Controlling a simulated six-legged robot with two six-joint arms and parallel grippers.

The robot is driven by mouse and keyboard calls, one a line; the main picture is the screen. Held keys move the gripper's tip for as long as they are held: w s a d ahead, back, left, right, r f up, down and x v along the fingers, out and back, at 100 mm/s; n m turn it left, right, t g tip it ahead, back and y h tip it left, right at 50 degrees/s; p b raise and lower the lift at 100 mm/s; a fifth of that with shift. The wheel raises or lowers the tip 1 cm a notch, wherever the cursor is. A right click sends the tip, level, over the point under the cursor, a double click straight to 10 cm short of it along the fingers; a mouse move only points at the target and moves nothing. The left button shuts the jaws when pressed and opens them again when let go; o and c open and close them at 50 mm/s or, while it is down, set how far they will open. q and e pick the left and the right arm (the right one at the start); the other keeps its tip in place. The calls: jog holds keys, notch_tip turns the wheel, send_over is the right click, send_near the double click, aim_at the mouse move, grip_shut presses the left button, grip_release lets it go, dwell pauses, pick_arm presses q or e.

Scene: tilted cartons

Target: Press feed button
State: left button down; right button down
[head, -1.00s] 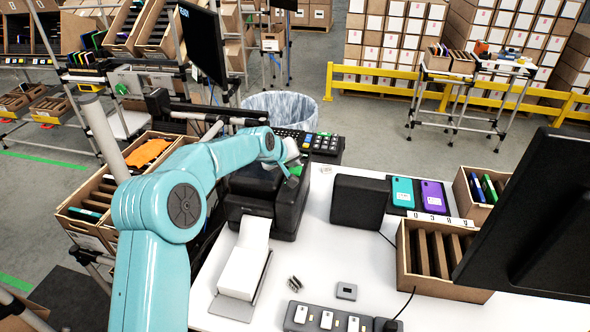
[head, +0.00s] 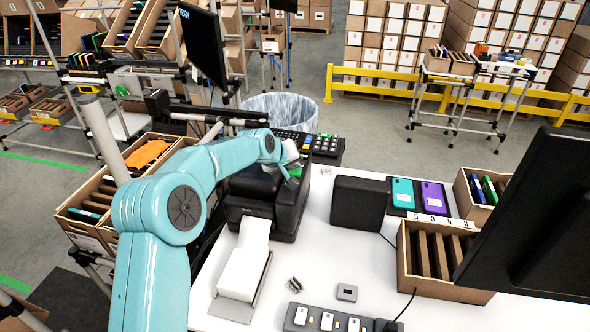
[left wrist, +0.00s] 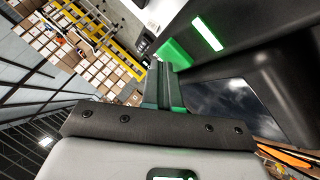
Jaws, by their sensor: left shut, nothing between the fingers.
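The black label printer (head: 262,205) stands on the white table, with white label paper in front of it. My left gripper (head: 293,170) is over the printer's top right side, mostly hidden by its own wrist. In the left wrist view the shut, empty fingers (left wrist: 162,72) reach to a green button (left wrist: 176,54) on the black printer housing. The fingertips are at its edge; I cannot tell whether they press it. A glowing green strip (left wrist: 207,34) is beside the button. My right gripper is not in view.
A black box (head: 358,203) stands right of the printer. Beyond it are a teal phone (head: 402,192) and a purple phone (head: 434,195). A slotted wooden box (head: 436,262) and a dark monitor (head: 535,215) are at the right. A keypad (head: 325,145) is behind the printer.

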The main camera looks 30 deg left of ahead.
aim_at(293, 172)
pick_arm(q)
jog(key=shift+r+p, duration=0.35)
jog(key=shift+r, duration=0.35)
notch_tip(293, 172, up, 5)
jog(key=p, duration=0.3)
jog(key=shift+p, duration=0.35)
dwell(0.5)
